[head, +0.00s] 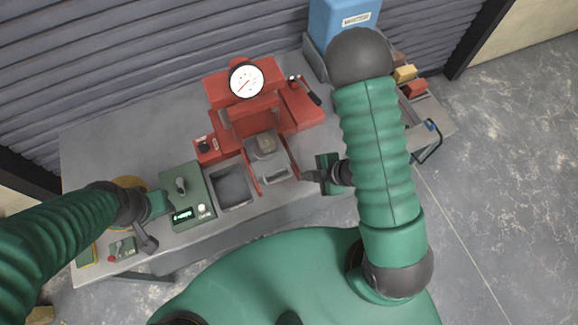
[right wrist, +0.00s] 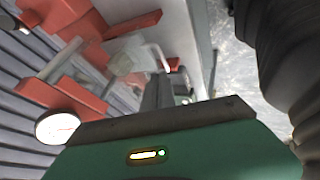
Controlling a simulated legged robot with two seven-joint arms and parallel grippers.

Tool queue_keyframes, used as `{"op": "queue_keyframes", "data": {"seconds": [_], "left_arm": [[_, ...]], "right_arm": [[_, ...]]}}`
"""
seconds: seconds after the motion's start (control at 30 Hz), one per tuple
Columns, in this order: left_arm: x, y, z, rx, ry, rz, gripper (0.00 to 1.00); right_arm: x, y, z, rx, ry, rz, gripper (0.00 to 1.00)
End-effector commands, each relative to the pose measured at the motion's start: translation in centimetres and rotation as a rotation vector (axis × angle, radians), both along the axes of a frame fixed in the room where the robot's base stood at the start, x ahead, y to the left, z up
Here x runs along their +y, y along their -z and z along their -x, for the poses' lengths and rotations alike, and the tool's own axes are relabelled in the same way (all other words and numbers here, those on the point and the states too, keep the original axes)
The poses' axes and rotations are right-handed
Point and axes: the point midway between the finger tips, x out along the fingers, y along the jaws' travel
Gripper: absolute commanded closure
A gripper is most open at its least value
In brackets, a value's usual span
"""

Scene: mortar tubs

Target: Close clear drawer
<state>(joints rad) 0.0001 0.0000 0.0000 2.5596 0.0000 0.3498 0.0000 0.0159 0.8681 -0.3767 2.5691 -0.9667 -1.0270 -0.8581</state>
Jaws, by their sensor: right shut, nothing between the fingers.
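A red press (head: 225,122) with a round white dial stands on the grey bench. What looks like the clear drawer (head: 272,169) is at the press's front, between two red rails, with a grey block (head: 265,143) within its outline. I cannot tell how far it is pulled out. In the right wrist view the clear part (right wrist: 124,58) is blurred, with a pale handle. My right gripper (head: 309,176) is shut and empty, just right of the drawer's front; its fingers (right wrist: 160,93) point toward the press. Contact cannot be told.
A green control box (head: 187,196) and a grey tray (head: 233,186) lie left of the drawer. A small box with a red button (head: 121,249) is near the left gripper. A blue container (head: 340,18) stands at the back right. The bench's back left is clear.

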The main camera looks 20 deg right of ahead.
Motion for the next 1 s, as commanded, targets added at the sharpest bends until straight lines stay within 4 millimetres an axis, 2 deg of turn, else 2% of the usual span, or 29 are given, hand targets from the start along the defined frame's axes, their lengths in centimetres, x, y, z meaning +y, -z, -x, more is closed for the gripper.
{"op": "queue_keyframes", "data": {"seconds": [0.03,0.1,0.43,0.5,0.57,0.6,0.7,0.83,1.0], "left_arm": [[0.0,2.0,0.0,0.001,0.0,0.0,0.64],[0.0,3.6,0.0,0.001,0.001,0.0,0.64],[0.0,11.0,0.1,0.001,0.0,0.0,0.64],[0.0,9.9,0.1,0.002,0.0,0.0,0.64],[0.0,9.8,0.0,0.0,0.0,0.0,0.64],[0.0,8.8,0.0,0.0,0.0,0.0,0.64],[0.0,8.2,0.0,0.0,0.0,0.0,0.64],[0.0,7.9,0.0,0.0,0.0,0.0,0.64],[0.0,7.9,0.0,0.001,0.0,0.0,0.64]], "right_arm": [[0.3,1.6,-0.4,-0.004,-0.002,0.0,1.0],[0.8,2.7,-1.0,-0.004,-0.002,0.0,1.0],[2.7,6.6,-3.4,-0.003,0.0,0.0,1.0],[3.3,6.8,-3.9,0.006,-0.001,0.002,1.0],[3.8,7.7,-4.4,0.006,-0.001,0.002,1.0],[3.6,6.9,-5.4,0.001,0.002,0.002,1.0],[3.7,6.9,-7.0,0.0,0.002,0.001,1.0],[3.7,7.2,-8.1,0.002,0.004,0.001,1.0],[3.7,7.3,-8.4,0.002,0.005,0.0,1.0]]}}
